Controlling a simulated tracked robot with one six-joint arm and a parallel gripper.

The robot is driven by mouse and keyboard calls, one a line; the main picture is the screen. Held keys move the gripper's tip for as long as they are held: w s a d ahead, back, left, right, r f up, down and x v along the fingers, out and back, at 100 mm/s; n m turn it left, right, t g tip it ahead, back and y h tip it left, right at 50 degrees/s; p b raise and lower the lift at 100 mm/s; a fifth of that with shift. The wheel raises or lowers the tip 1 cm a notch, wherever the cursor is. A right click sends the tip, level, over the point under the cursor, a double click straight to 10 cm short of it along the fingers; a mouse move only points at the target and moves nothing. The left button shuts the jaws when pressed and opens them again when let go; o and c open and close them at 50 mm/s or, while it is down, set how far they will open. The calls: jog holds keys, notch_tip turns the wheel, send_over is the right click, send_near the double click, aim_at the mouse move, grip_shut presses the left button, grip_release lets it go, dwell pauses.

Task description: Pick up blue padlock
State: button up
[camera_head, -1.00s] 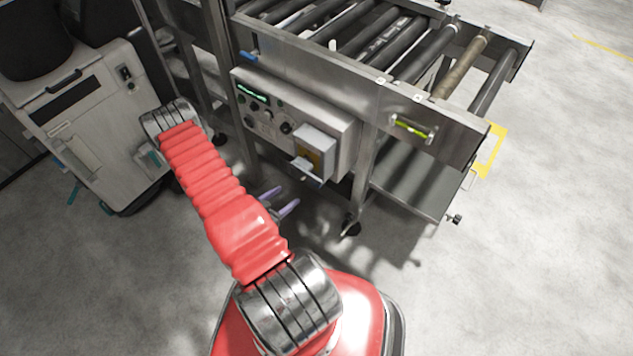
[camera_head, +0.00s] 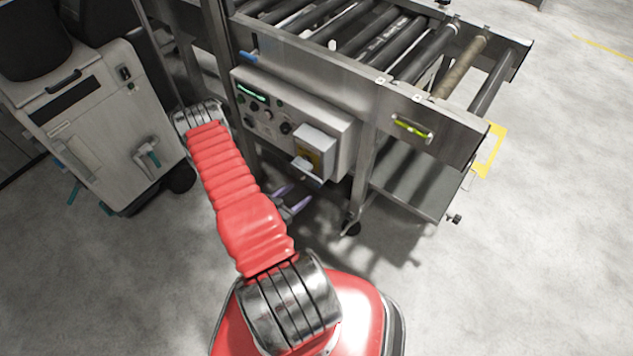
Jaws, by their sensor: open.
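I cannot make out a clear blue padlock. A small blue item (camera_head: 249,57) sits on the conveyor's side frame at its left end, but it is too small to tell what it is. The control box (camera_head: 270,115) under the conveyor has a grey switch unit (camera_head: 314,146) with a yellow plate and a lever at its lower right. My gripper (camera_head: 292,201) shows partly past my red arm, with two purplish fingers apart and nothing seen between them. It is below the switch unit in the picture. The rest of my gripper is hidden by my arm.
The roller conveyor (camera_head: 440,115) stands on metal legs at the centre and right, with a yellow-green handle (camera_head: 412,128) on its side. A beige cleaning machine (camera_head: 90,120) with teal handles stands at left.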

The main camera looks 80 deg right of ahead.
jog(key=shift+x, duration=2)
jog(key=shift+s+x, duration=0.25)
jog(key=shift+x, duration=2.35)
jog(key=shift+a, duration=0.15)
jog(key=shift+c, duration=0.7)
jog(key=c, duration=1)
